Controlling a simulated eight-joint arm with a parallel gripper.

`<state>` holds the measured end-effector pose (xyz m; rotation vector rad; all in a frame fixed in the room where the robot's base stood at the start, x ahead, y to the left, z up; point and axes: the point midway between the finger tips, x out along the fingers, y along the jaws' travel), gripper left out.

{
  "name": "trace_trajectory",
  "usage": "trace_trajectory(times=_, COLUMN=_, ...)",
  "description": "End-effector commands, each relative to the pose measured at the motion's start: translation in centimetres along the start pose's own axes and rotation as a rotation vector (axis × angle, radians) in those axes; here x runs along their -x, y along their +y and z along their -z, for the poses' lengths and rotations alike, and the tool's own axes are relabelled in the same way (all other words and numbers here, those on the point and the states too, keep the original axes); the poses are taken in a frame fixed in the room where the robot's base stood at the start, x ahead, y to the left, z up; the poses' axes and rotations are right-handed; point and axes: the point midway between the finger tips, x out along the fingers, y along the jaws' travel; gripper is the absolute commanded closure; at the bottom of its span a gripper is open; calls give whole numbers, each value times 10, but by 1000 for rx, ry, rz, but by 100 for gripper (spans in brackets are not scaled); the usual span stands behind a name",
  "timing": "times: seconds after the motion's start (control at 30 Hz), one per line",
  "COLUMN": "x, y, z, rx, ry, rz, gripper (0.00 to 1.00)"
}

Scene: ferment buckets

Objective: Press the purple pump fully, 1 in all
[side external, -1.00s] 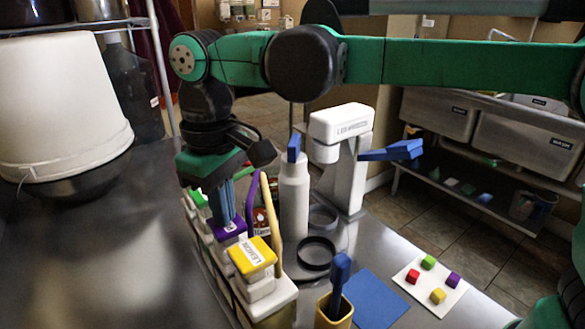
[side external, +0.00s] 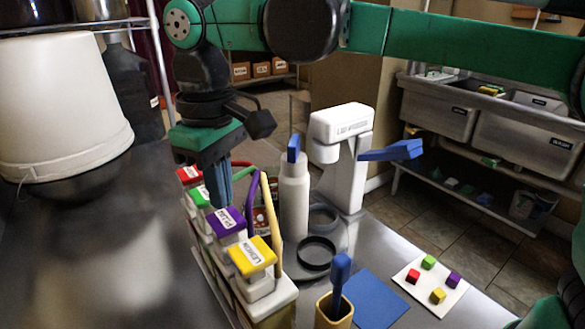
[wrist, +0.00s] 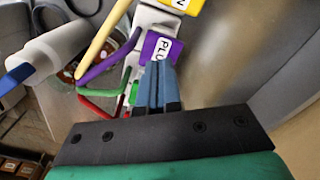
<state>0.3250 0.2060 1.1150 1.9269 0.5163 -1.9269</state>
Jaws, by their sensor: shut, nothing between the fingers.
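The purple pump (side external: 226,221) has a flat purple head with a white label and a curved purple spout. Its head stands roughly level with its neighbours along the row. My gripper (side external: 218,203) is shut and empty, its blue fingers pointing down just above and slightly behind the purple head in the side view. In the wrist view, the fingertips (wrist: 156,66) overlap the near edge of the purple head (wrist: 160,46) and hide part of its label. A small gap seems to separate them, though contact is hard to judge.
A yellow pump (side external: 251,256) stands nearest the side camera, with green (side external: 199,196) and red (side external: 188,175) pumps behind the purple one. A white bottle (side external: 293,205) and a white dispenser machine (side external: 342,150) stand to the right. A large white bucket (side external: 60,110) is at left.

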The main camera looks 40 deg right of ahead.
Motion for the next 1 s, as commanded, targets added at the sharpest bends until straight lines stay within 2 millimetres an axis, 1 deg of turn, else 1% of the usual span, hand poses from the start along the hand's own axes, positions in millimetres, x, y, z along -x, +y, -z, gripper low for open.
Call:
trace_trajectory(times=0.13, x=1, y=0, z=0, rx=0, ry=0, rz=0, gripper=100)
trace_trajectory(times=0.23, x=7, y=0, z=0, rx=0, ry=0, rz=0, gripper=100)
trace_trajectory(times=0.6, x=48, y=0, z=1, rx=0, ry=0, rz=0, gripper=100)
trace_trajectory(times=0.7, x=56, y=0, z=0, rx=0, ry=0, rz=0, gripper=100)
trace_trajectory(times=0.8, x=60, y=0, z=0, rx=0, ry=0, rz=0, gripper=100)
trace_trajectory(times=1.0, x=60, y=0, z=0, rx=0, ry=0, rz=0, gripper=100)
